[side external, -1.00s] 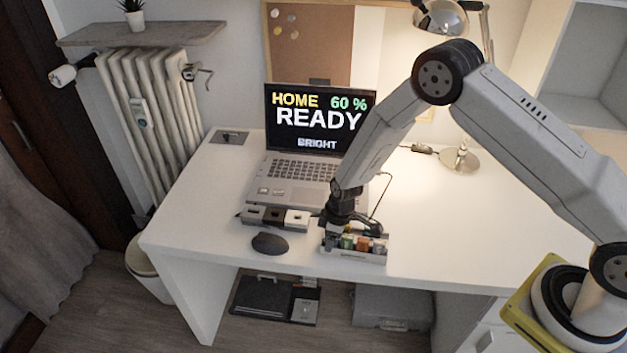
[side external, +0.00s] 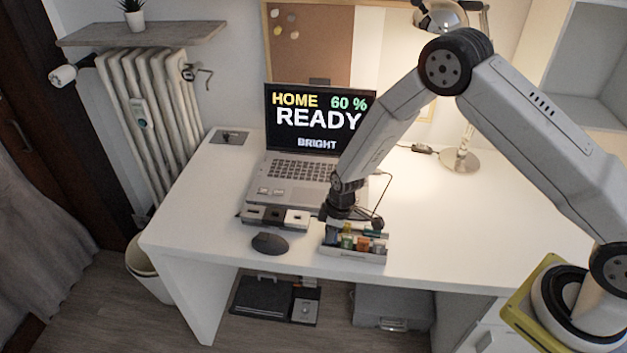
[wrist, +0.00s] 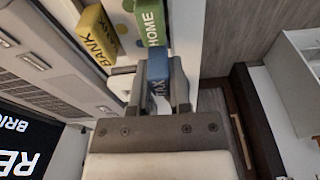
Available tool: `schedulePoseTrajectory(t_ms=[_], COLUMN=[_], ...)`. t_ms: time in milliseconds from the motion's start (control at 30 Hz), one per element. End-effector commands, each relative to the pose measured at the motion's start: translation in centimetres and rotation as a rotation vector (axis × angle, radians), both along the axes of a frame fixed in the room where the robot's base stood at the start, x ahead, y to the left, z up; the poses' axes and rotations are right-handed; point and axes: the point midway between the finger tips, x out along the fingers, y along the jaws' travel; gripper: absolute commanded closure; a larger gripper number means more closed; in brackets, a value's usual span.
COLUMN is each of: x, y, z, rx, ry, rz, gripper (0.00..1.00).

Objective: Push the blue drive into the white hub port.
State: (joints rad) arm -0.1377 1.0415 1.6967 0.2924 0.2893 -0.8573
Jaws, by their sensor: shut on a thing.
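My gripper (side external: 338,222) is shut on the blue drive (wrist: 158,72), which reads TAX in the wrist view; the fingers (wrist: 158,90) stand on either side of it. In the side view my gripper is low over the back left of the drive tray (side external: 357,255), and it largely hides the blue drive. The hub (side external: 275,217) lies left of my gripper in front of the laptop, with dark, grey and white sections. Its white port (side external: 297,219) is the section nearest my gripper. The blue drive is apart from this port.
A yellow BANK drive (wrist: 97,35) and a green HOME drive (wrist: 150,22) show near my fingers. An orange drive (side external: 363,244) is in the tray. A mouse (side external: 269,243) lies before the hub, the laptop (side external: 295,178) behind it.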

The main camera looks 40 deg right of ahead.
Motion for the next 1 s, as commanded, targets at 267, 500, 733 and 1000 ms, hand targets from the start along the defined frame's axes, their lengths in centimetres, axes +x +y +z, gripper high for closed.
schedulePoseTrajectory(t_ms=[267,500,733,1000], x=[0.1,0.0,0.0,0.0], y=[0.0,0.0,0.0,0.0], z=[3.7,6.6,7.9,8.0], rx=[0.000,0.001,0.000,0.000], ry=[-0.003,-0.002,-0.001,0.000], rz=[0.001,0.000,0.000,0.000], gripper=[1.00,1.00,1.00,1.00])
